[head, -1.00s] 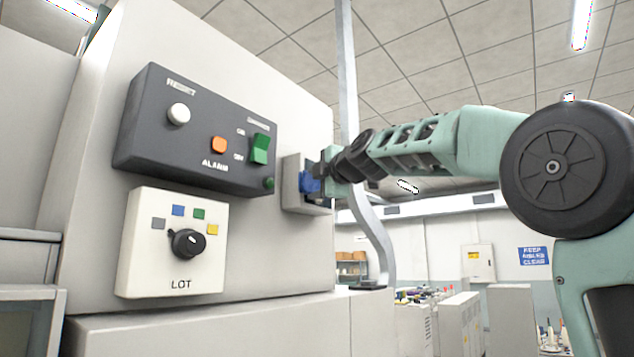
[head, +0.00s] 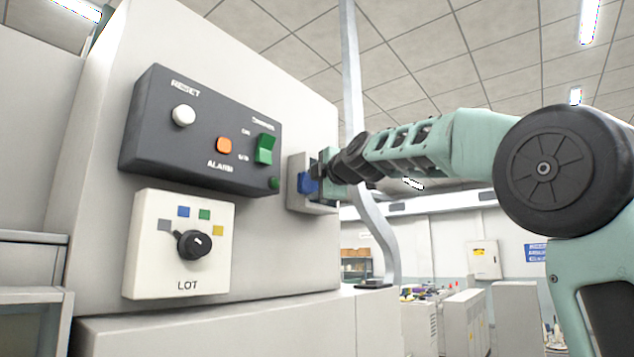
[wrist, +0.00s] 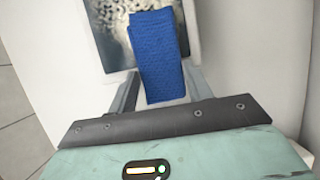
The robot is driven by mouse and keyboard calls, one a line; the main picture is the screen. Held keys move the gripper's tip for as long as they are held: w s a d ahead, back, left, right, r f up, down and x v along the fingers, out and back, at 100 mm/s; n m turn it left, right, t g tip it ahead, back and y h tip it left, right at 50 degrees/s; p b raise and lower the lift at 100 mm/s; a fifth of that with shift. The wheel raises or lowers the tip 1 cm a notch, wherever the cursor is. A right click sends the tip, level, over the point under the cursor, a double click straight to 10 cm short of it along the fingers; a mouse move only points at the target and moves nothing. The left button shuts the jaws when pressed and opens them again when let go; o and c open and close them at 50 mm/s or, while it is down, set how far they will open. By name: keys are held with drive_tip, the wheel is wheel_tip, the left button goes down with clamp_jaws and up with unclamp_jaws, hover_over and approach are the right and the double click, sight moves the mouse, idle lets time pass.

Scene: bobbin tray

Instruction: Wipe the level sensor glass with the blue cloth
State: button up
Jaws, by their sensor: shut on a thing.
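My gripper (wrist: 160,88) is shut on the blue cloth (wrist: 158,58), a folded, textured pad that sticks out beyond the fingers. In the wrist view the level sensor glass (wrist: 108,22) lies behind the cloth, with a pale, mottled smear on it. The cloth overlaps the middle and right of the glass; whether it presses on the surface I cannot tell. In the head view the cloth (head: 306,183) is inside the open side of the light sensor housing (head: 298,203), with my gripper (head: 319,178) coming in from the right. The glass face is hidden there.
Left of the housing are a dark alarm panel (head: 200,165) with buttons and a green switch (head: 264,149), and a white LOT box (head: 150,270) with a black knob (head: 194,244). A grey pole (head: 352,90) stands behind my arm.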

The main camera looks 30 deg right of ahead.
drive_tip(key=shift+w, duration=0.1)
drive_tip(key=shift+w+d+f+b, duration=0.1)
drive_tip(key=shift+d+f+b, duration=0.1)
drive_tip(key=shift+b, duration=0.2)
drive_tip(key=shift+w+d+r+b, duration=0.7)
drive_tip(key=shift+w+d+r, duration=0.75)
drive_tip(key=shift+d, duration=3.5)
drive_tip(key=shift+s+a+r+b, duration=0.75)
drive_tip(key=shift+s+a, duration=0.8)
drive_tip(key=shift+a, duration=3.65)
drive_tip(key=w+d+p, duration=0.1)
drive_tip(key=w+d, duration=0.2)
drive_tip(key=d, duration=0.7)
drive_tip(key=shift+w+d+f+p, duration=0.2)
drive_tip(key=shift+w+f+p, duration=0.05)
drive_tip(key=shift+w+p, duration=0.15)
